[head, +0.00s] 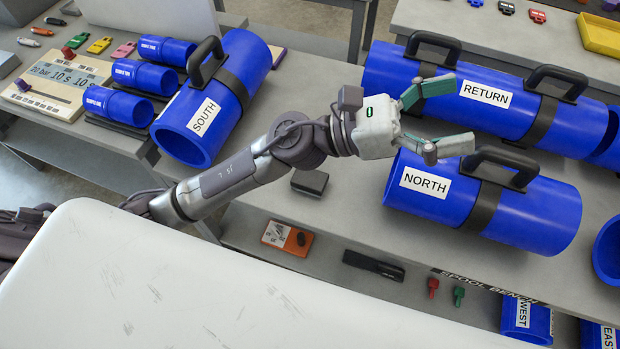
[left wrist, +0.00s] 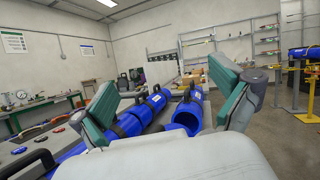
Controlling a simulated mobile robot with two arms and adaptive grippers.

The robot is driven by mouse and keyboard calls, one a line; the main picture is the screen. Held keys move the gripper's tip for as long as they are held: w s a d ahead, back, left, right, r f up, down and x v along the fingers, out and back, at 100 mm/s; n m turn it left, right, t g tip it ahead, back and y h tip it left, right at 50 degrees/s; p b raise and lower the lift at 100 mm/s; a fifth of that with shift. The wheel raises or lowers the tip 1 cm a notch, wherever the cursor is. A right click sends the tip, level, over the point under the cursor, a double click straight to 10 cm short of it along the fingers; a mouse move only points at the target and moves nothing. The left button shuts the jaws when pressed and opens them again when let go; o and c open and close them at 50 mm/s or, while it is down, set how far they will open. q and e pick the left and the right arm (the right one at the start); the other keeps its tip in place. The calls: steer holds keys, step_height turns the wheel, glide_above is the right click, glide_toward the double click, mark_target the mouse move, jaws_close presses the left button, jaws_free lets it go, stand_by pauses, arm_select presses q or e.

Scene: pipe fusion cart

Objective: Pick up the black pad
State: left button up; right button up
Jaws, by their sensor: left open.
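A small black pad (head: 310,182) lies flat on the grey bench in the head view, left of the NORTH pipe and just below my left forearm. My left gripper (head: 450,114) is open and empty, to the right of and above the pad in the picture. Its green-padded fingers point right, over the bench between the RETURN pipe and the NORTH pipe. In the left wrist view the two fingers (left wrist: 168,108) stand wide apart with nothing between them. I cannot make out the pad in that view. My right gripper is not in view.
The blue NORTH pipe (head: 484,204) and RETURN pipe (head: 477,92), with black handles, flank the left gripper. A lower shelf holds an orange-and-white item (head: 288,238) and a black tool (head: 373,265). Bare bench surrounds the pad.

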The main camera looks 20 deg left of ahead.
arm_select(q)
steer(key=s+d+f+m+g+y, duration=0.2)
steer(key=s+f+m+g, duration=0.3)
steer(key=m, duration=0.4)
steer(key=m+y, duration=1.4)
steer(key=y, duration=0.6)
glide_above(310, 178)
step_height(310, 178, down, 17)
steer(key=f, duration=0.2)
steer(key=f+p, duration=0.1)
steer(key=f, duration=0.4)
steer(key=shift+s+a+p, duration=0.1)
steer(key=shift+a+p, duration=0.2)
steer(key=shift+p, duration=0.1)
steer(key=shift+f, duration=0.3)
steer(key=shift+d+f+p, duration=0.15)
steer(key=shift+f+p, duration=0.25)
steer(key=shift+f, duration=0.1)
step_height(310, 178, down, 4)
steer(key=shift+d+r+p, duration=0.15)
steer(key=shift+p, duration=0.6)
steer(key=shift+f, duration=0.4)
steer(key=shift+c, duration=0.3)
